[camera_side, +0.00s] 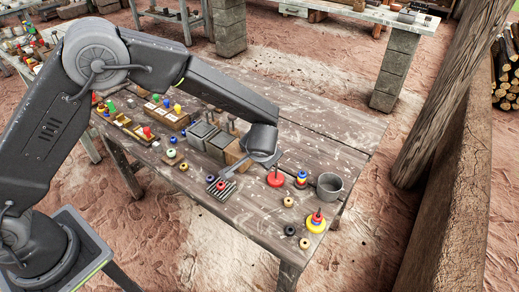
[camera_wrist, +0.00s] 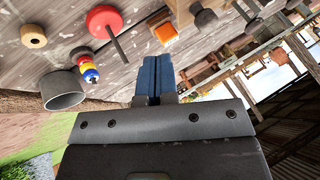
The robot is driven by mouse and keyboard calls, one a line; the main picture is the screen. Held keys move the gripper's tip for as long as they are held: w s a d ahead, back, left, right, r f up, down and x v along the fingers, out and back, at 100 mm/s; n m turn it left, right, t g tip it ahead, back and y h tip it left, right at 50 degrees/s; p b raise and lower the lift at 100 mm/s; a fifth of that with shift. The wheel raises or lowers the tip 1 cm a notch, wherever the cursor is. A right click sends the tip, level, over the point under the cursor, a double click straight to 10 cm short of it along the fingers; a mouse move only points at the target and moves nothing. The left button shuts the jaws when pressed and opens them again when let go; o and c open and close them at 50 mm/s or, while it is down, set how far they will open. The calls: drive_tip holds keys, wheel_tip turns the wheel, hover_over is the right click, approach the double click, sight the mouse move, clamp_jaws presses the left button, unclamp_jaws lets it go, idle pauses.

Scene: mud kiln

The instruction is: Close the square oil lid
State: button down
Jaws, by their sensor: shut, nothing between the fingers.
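A row of square grey boxes (camera_side: 218,143) with upright handles stands mid-table in the side view, with a wooden block (camera_side: 237,156) at its right end. I cannot tell which is the square oil container or whether its lid is up. Part of a square wooden and grey piece (camera_wrist: 187,13) shows at the top of the wrist view. My gripper (camera_wrist: 157,60) has its two blue fingers together with nothing between them.
A red disc with a peg (camera_side: 275,179), a grey cup (camera_side: 329,186) and stacked colored rings (camera_side: 316,222) are on the right of the table. An orange block (camera_wrist: 166,32) is close to the fingers in the wrist view. The table's far right is clear.

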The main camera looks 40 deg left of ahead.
sight(227, 148)
drive_tip(key=w+a+f, duration=0.2)
drive_tip(key=a, duration=0.3)
drive_tip(key=shift+w+f, duration=0.25)
drive_tip(key=shift+f, duration=0.15)
drive_tip(key=shift+a, duration=0.2)
drive_tip(key=a, duration=0.9)
